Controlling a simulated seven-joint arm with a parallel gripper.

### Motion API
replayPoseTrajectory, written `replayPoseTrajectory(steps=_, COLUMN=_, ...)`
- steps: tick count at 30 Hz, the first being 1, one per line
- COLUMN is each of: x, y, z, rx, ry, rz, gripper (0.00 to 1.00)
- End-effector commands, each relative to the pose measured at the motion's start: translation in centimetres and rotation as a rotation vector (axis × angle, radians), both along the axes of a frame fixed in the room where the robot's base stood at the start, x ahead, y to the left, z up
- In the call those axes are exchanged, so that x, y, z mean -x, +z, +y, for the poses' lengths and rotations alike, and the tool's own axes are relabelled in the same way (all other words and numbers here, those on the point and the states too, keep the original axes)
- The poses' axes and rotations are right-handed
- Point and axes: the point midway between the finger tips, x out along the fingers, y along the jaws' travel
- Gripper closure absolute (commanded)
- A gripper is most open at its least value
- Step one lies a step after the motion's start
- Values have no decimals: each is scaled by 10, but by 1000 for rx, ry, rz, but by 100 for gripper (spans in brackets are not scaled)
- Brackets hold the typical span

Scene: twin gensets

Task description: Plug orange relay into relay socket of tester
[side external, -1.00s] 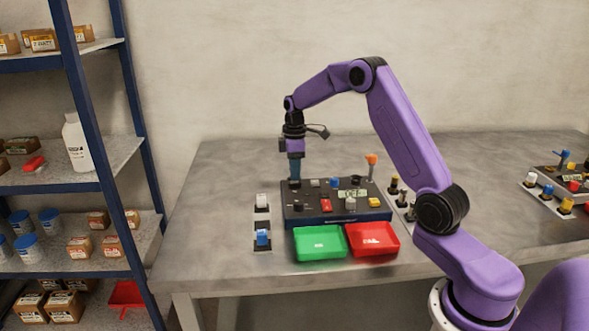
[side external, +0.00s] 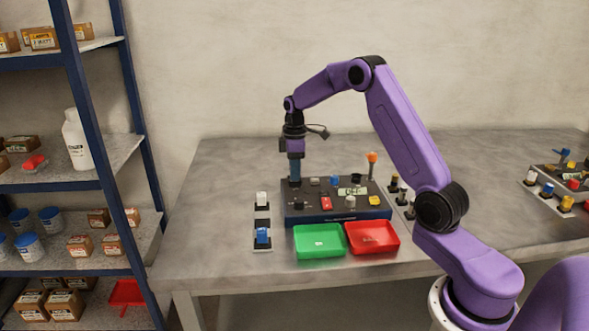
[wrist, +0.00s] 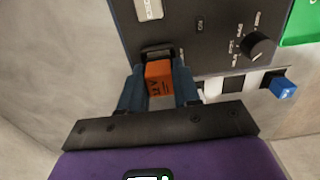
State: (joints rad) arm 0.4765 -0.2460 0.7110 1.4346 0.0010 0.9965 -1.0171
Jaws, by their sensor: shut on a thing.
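The orange relay (wrist: 158,78) is held between the two blue fingers of my gripper (wrist: 158,66) in the wrist view. My gripper (side external: 296,183) is shut on it and points down at the back left of the dark tester (side external: 335,216) in the side view. The relay cannot be made out there.
Green (side external: 319,242) and red (side external: 373,238) trays stand in front of the tester. White (side external: 261,199) and blue (side external: 262,236) relays stand in holders to its left. An orange-topped post (side external: 372,160) rises behind it. The table's left side is clear.

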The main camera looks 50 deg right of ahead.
Motion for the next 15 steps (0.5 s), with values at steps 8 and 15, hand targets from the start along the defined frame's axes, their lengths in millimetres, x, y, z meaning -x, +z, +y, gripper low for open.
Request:
replayPoseTrajectory(steps=8, x=0, y=-4, z=0, rx=0, ry=0, rz=1, gripper=98)
replayPoseTrajectory(steps=15, x=0, y=-6, z=0, rx=-1, ry=0, rz=1, gripper=98)
